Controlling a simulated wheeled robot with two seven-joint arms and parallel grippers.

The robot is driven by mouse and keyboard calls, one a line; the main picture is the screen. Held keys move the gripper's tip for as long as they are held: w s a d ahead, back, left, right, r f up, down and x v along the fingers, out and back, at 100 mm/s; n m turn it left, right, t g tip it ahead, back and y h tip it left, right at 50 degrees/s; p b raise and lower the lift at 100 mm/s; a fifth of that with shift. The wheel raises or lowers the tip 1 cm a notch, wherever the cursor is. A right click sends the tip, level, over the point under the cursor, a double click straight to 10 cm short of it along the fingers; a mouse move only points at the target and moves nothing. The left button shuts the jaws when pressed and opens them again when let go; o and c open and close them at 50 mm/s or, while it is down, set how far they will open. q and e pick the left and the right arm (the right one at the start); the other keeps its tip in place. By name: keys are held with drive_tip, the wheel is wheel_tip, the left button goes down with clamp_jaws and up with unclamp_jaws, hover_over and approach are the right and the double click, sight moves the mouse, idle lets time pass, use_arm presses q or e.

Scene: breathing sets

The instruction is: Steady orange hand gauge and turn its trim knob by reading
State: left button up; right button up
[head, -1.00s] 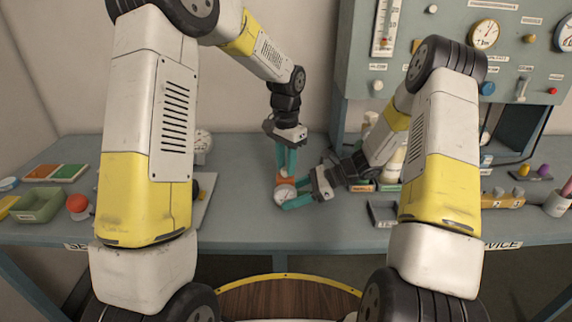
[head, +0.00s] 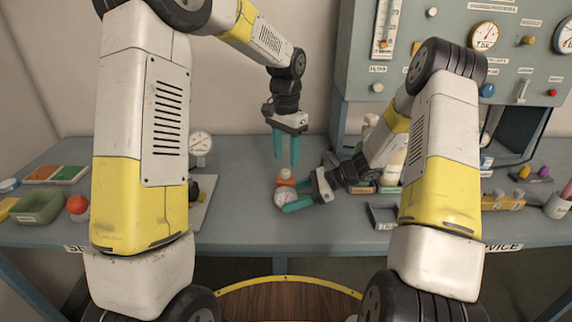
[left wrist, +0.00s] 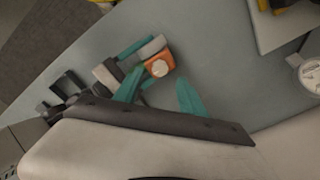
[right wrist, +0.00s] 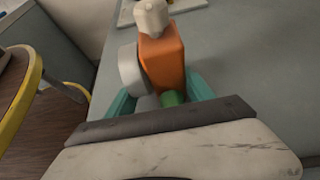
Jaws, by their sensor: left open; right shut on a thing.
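The orange hand gauge (head: 286,183) stands on the bench near its middle, with its round white dial (head: 284,197) facing the front. In the right wrist view its orange body (right wrist: 162,62) has a pale trim knob (right wrist: 152,17) on top. My right gripper (head: 292,203) is shut on the gauge from the right; its teal fingers lie on both sides of it. My left gripper (head: 287,158) is open and empty above the gauge, pointing down. In the left wrist view the knob (left wrist: 159,68) shows from above, apart from the open fingers. I cannot read the dial.
A white round gauge (head: 200,143) stands on a pale board to the left. A green tray (head: 38,206) and a red ball-shaped thing (head: 77,204) are further left. The panel (head: 460,60) rises behind.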

sight(286, 170)
use_arm(q)
wheel_tip(286, 170, up, 8)
drive_tip(key=shift+f, duration=0.2)
use_arm(e)
drive_tip(key=o, duration=1.1)
drive_tip(key=shift+c, duration=0.2)
